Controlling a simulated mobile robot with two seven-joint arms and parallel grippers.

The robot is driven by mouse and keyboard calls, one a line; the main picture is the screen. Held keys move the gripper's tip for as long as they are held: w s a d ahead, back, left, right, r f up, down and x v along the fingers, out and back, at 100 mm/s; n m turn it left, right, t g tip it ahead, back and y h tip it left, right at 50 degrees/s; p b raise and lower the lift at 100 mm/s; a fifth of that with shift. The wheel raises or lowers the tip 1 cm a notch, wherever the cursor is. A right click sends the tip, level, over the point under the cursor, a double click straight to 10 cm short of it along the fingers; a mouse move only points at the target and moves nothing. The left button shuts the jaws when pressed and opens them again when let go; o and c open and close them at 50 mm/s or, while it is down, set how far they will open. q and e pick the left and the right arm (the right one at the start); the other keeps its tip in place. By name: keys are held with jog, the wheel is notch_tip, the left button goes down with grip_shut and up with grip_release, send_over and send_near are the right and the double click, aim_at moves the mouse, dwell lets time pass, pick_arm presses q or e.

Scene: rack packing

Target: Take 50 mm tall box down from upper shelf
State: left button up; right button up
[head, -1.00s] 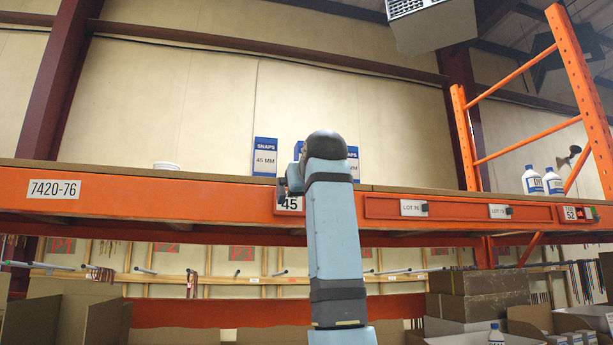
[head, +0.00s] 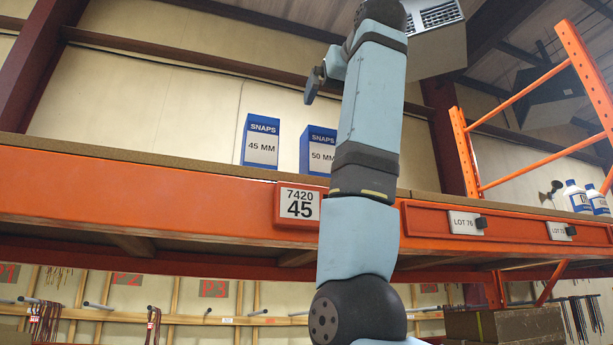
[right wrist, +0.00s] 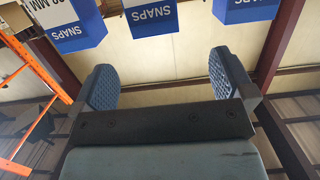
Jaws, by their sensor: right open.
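The 50 mm box (head: 318,150), blue with a white "50 MM" label, stands upright on the upper shelf (head: 130,160). My arm hides the space to its right. My right gripper (head: 314,84) is raised above the boxes in the head view, apart from them. In the right wrist view the right gripper (right wrist: 164,75) is open with nothing between its fingers. That view shows three blue SNAPS boxes at its top edge; by their order the middle one (right wrist: 152,20) seems to be the 50 mm box. My left gripper is not in view.
The 45 mm box (head: 261,140) stands close to the left of the 50 mm box. An orange beam (head: 150,200) with a "7420 45" tag (head: 300,204) runs along the shelf front. White bottles (head: 578,198) stand far right, beyond an orange upright frame (head: 463,150). The shelf left of the boxes is clear.

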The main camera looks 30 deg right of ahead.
aim_at(323, 130)
jog(key=p+x, duration=0.2)
jog(key=x, duration=0.4)
jog(key=shift+w+d+r+p, duration=0.1)
jog(key=shift+w+d+p, duration=0.1)
jog(key=shift+w+p, duration=0.15)
jog(key=shift+w+d, duration=0.1)
jog(key=shift+w, duration=0.2)
jog(key=shift+w+d+p, duration=0.1)
jog(key=shift+w+p, duration=0.05)
jog(key=shift+p, duration=0.15)
jog(key=x, duration=0.1)
jog(key=p+x, duration=0.1)
jog(key=x, duration=0.1)
jog(key=p+x, duration=0.1)
jog(key=shift+w+d+f, duration=0.3)
jog(key=shift+d, duration=0.05)
jog(key=shift+w+f, duration=0.1)
jog(key=shift+w, duration=0.05)
jog(key=shift+s, duration=0.45)
jog(key=c, duration=0.6)
jog(key=shift+a, duration=0.1)
jog(key=c, duration=0.6)
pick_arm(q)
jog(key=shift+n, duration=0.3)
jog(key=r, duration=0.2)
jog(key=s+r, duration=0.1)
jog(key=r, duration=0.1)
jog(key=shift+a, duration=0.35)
pick_arm(e)
jog(key=shift+w, duration=0.1)
